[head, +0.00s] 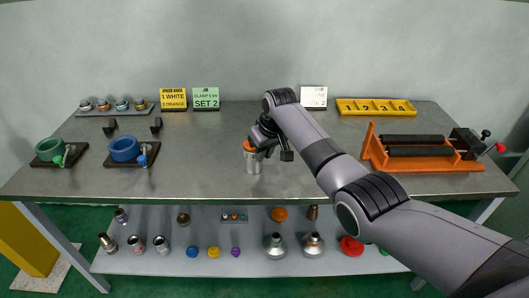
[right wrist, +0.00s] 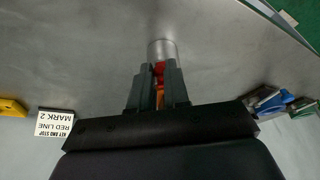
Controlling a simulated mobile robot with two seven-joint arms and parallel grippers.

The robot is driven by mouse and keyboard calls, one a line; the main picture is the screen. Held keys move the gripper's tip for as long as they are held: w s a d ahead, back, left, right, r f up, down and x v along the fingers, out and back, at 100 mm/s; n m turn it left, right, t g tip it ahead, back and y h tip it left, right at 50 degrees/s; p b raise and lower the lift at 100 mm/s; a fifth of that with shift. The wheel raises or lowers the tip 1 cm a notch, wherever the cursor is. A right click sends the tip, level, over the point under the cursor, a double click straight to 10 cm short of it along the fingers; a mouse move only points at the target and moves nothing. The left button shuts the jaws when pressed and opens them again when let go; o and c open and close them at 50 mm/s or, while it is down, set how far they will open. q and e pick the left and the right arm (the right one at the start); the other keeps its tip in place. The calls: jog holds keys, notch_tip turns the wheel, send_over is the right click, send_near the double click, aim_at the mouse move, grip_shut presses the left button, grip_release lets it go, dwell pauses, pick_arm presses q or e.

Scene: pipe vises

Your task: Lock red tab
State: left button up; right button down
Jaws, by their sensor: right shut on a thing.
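A silver cylinder (head: 253,163) with an orange top (head: 249,146) stands upright near the middle of the bench. My right gripper (head: 266,145) is at its top, reaching in from the right. In the right wrist view the red tab (right wrist: 159,68) sits between the two fingers of my right gripper (right wrist: 160,72), which are shut on it. The silver cylinder (right wrist: 162,48) shows just beyond the fingertips. An orange strip (right wrist: 160,97) shows between the fingers. The fingers hide part of the tab, so I cannot tell its exact position. My left gripper is not in view.
A green vise (head: 49,149) and a blue vise (head: 125,149) stand at the left. An orange roller stand (head: 420,166) is at the right, a yellow numbered tray (head: 376,107) behind it. Fittings lie on the lower shelf (head: 180,263). The bench front is mostly clear.

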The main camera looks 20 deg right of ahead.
jog(key=c, duration=1.1)
grip_release()
jog(key=shift+r, duration=0.1)
jog(key=v, duration=0.7)
